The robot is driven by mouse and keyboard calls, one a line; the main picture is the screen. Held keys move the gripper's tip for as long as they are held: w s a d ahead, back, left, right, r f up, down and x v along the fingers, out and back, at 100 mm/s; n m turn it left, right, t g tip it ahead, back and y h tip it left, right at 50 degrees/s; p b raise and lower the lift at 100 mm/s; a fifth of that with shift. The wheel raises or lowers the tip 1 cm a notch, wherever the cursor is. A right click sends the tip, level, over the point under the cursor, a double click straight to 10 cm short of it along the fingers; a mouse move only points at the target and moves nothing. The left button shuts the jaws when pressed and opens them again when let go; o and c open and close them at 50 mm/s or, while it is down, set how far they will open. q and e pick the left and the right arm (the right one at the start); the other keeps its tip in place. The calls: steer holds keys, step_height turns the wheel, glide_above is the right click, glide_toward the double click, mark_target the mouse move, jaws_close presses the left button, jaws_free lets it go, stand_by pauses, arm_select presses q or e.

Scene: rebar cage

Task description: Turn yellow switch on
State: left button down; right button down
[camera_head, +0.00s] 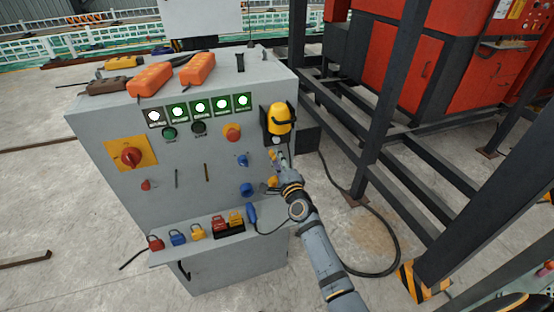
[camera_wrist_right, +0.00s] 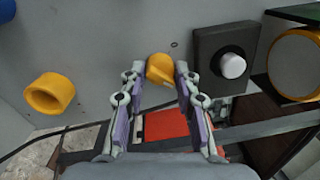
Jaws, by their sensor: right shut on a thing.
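The yellow switch (camera_wrist_right: 158,68) is a small rounded knob on the grey panel, seen in the right wrist view between my fingertips. In the head view its yellow edge (camera_head: 271,154) shows beside my right gripper (camera_head: 281,162), which partly covers it. My right gripper (camera_wrist_right: 160,74) is shut on the knob, with one finger on each side. The knob's handle looks tilted in the wrist view; I cannot tell which position it is set to. My left gripper is not in view.
A black box with a white button (camera_wrist_right: 233,65) sits close beside the switch. A yellow ring-shaped fitting (camera_wrist_right: 50,94) and a blue knob (camera_head: 243,160) are also near. A black cable (camera_head: 398,245) loops on the floor. Dark steel posts (camera_head: 393,95) stand at the right.

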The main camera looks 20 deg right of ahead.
steer(key=shift+f, duration=0.2)
steer(key=c, duration=1)
jaws_free()
steer(key=shift+r, duration=0.1)
steer(key=s, duration=1.2)
steer(key=shift+d+f, duration=0.2)
steer(key=shift+f, duration=0.15)
